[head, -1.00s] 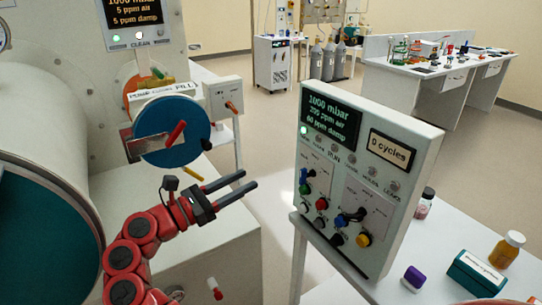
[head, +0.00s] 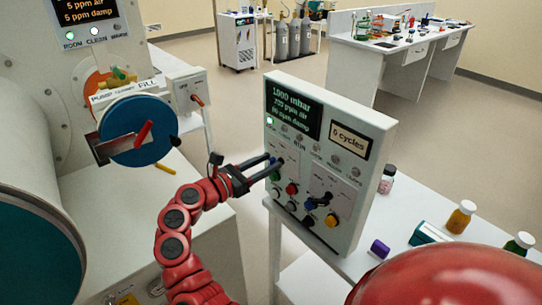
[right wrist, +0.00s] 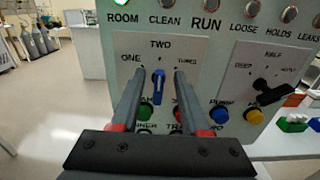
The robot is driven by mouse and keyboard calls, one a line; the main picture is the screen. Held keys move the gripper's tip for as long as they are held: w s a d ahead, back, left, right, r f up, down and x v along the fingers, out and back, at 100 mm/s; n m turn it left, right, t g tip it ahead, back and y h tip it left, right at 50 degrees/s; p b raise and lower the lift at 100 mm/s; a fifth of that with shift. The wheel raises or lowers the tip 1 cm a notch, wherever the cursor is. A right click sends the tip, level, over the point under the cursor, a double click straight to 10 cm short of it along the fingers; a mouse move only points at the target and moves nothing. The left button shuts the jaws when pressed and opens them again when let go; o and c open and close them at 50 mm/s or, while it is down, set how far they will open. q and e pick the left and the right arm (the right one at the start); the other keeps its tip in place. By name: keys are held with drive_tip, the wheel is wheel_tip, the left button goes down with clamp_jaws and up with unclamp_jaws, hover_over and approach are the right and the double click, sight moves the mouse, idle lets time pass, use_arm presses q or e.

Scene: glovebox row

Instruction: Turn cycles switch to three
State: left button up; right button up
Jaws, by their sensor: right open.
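The cycles switch is a blue pointer knob (right wrist: 158,88) on a white plate marked ONE, TWO and THREE in the right wrist view. The knob points up, roughly at TWO. My right gripper (right wrist: 158,74) is open, one finger on each side of the knob; I cannot tell whether either touches it. In the head view, my right gripper (head: 275,164) reaches the left part of the upright control panel (head: 350,150), its fingertips at the knob, which they partly cover. The counter display (head: 348,137) reads 0 cycles. My left gripper is not in view.
A black half-switch knob (right wrist: 272,94) sits to the right on the panel. Coloured buttons, including a yellow one (right wrist: 254,115), line the area below the switches. Bottles and a purple-capped item (head: 379,249) stand on the bench to the right. The glovebox (head: 60,140) is at left.

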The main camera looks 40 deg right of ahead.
drive_tip(key=shift+w+d, duration=0.1)
drive_tip(key=shift+d, duration=0.8)
clamp_jaws()
